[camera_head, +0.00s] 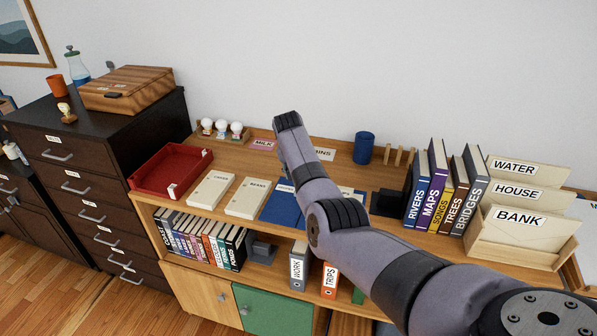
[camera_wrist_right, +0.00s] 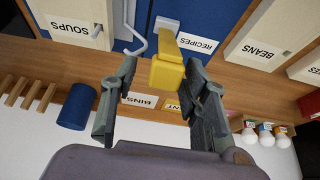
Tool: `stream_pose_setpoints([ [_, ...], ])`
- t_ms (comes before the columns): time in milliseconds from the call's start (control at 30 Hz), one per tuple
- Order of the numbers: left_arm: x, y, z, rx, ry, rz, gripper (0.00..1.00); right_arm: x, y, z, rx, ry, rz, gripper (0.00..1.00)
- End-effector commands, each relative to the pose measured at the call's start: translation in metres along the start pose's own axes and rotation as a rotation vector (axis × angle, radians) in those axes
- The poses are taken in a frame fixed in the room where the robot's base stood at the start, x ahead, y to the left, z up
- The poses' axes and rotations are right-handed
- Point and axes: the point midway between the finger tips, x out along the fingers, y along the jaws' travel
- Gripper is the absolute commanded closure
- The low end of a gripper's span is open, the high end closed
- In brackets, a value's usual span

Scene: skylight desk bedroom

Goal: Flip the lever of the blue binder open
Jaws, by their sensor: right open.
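The blue binder (camera_head: 280,207) lies on the shelf top, partly hidden behind my right arm in the head view. In the right wrist view the blue binder (camera_wrist_right: 215,18), labelled RECIPES, is at the top. A bent metal wire (camera_wrist_right: 136,40) and a yellow piece (camera_wrist_right: 167,72), apparently the lever's handle, show over it. My right gripper (camera_wrist_right: 160,68) is open, with one finger on each side of the yellow piece. I cannot tell whether either finger touches it. In the head view the fingers are hidden behind my arm. My left gripper is out of view.
Cream binders (camera_head: 211,190) lie to the left of the blue one, beyond them a red tray (camera_head: 172,168). Upright books (camera_head: 435,185) and a letter rack (camera_head: 525,220) stand at right. A dark blue cup (camera_head: 364,147) stands at the back by the wall.

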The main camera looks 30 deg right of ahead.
Motion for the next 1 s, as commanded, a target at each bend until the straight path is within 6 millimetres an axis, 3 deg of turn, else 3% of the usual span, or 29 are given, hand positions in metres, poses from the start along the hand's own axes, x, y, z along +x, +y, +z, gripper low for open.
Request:
stream_pose_setpoints([
  [267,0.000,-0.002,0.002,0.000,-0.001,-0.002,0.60,-0.001,-0.001,0.000,0.000,0.000,-0.001,0.57],
  [467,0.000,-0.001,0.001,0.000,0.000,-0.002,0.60,-0.013,-0.002,0.000,-0.001,0.003,-0.002,0.57],
  [1000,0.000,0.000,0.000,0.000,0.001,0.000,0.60,-0.108,-0.001,0.000,-0.001,0.001,-0.002,0.57],
])
